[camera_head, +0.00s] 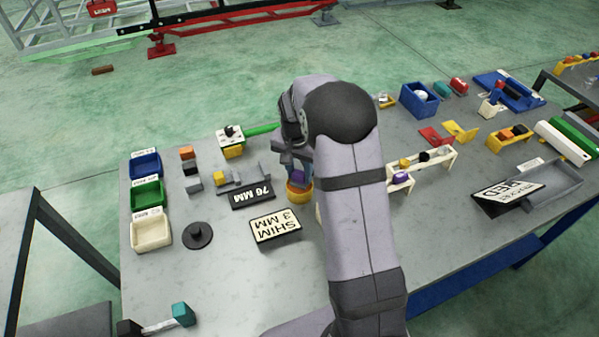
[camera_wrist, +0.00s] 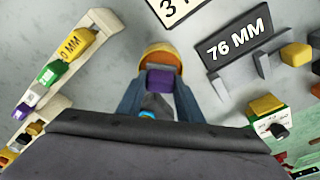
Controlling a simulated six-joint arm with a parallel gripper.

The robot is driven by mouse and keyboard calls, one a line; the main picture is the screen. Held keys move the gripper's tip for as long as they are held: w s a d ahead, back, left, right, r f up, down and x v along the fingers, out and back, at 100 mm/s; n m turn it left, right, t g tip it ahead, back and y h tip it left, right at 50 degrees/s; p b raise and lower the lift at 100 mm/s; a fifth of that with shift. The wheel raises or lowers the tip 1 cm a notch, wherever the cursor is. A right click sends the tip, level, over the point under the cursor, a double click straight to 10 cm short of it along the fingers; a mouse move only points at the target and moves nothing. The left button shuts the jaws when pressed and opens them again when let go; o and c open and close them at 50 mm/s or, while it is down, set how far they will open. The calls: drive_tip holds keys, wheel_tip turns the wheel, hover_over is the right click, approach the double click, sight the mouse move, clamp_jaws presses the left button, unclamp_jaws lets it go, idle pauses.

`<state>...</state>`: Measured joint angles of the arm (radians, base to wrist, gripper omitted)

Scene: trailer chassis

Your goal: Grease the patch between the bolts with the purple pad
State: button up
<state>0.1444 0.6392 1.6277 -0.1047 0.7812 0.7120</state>
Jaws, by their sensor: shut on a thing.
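My gripper (camera_wrist: 160,95) points down, its two blue-grey fingers shut on the purple pad (camera_wrist: 160,79). I cannot tell whether the pad touches the pot's contents. I cannot make out the patch between the bolts with certainty in either view.
A "76 MM" sign (camera_head: 252,196) and a "SHIM 3 MM" sign (camera_head: 276,228) stand left of the pot. A white rack (camera_wrist: 50,92) with coloured pieces is on the other side. Blue, green and white bins (camera_head: 150,233) line the left edge. Bare bench lies in front.

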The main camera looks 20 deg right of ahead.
sight(300, 170)
drive_tip(key=shift+s+f+b, duration=0.1)
drive_tip(key=shift+f+b, duration=0.2)
drive_tip(key=shift+f, duration=0.3)
idle(1.7)
drive_tip(key=shift+r+p, duration=2.75)
drive_tip(key=shift+r, duration=0.85)
drive_tip(key=s+a+f+n, duration=0.1)
drive_tip(key=s+a+n, duration=0.1)
drive_tip(key=s, duration=0.1)
drive_tip(key=s+a+f+n+b, duration=0.1)
drive_tip(key=s+a+n, duration=0.2)
drive_tip(key=s+a+f+n+y, duration=0.1)
drive_tip(key=s+a+n, duration=0.2)
drive_tip(key=s, duration=0.1)
drive_tip(key=shift+a+f, duration=0.1)
drive_tip(key=shift+a, duration=0.05)
drive_tip(key=shift+s+a+f+n+b, duration=0.1)
drive_tip(key=shift+s+a+n+b, duration=0.2)
drive_tip(key=shift+s+n, duration=0.2)
drive_tip(key=shift+w, duration=0.1)
